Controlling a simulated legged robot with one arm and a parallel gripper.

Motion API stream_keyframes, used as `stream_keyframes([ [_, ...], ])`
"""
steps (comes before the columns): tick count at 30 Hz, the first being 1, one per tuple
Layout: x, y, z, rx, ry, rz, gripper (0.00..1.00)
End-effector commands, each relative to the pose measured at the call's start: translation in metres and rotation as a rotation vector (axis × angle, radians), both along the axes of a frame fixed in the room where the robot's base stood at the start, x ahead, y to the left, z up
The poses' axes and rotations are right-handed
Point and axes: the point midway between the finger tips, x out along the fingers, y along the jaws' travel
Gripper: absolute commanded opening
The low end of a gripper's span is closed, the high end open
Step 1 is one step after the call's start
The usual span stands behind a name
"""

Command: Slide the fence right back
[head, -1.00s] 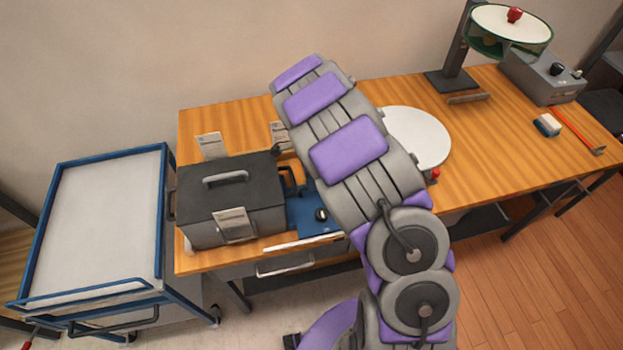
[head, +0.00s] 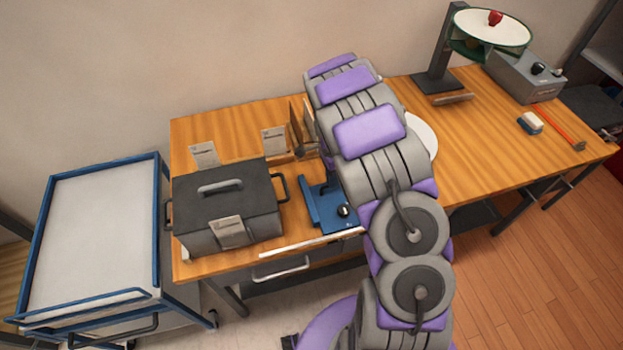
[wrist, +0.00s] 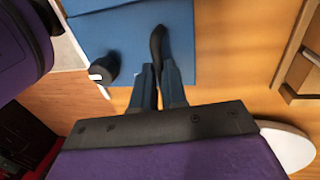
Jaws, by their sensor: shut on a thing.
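In the wrist view, the blue surface (wrist: 125,28) fills the top and the knob (wrist: 103,68) stands to the left of my fingers. My gripper (wrist: 158,68) is over the blue surface, its fingers close together around the end of a dark upright handle (wrist: 157,42). The gripper is hidden in the head view.
A dark grey lidded box (head: 228,205) stands to the left of the blue piece, with a gap between. Brown panels (head: 302,125) stand behind it. A round white disc (head: 424,135) is to the right, partly behind my arm. A blue cart (head: 95,230) stands left of the bench.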

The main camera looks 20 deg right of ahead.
Motion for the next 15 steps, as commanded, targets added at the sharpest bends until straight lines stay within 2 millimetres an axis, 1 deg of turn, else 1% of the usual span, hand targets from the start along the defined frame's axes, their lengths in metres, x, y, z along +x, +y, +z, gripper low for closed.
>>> stream_keyframes([
  [1, 0.002, -0.008, 0.002, 0.001, -0.008, -0.002, 0.0],
  [3, 0.002, -0.013, 0.002, 0.0, -0.008, -0.001, 0.0],
  [13, 0.003, -0.018, 0.001, -0.002, -0.01, 0.001, 0.0],
  [14, 0.003, -0.018, 0.001, -0.002, -0.01, 0.0, 0.15],
  [15, 0.002, -0.018, 0.001, -0.001, -0.009, 0.0, 0.19],
])
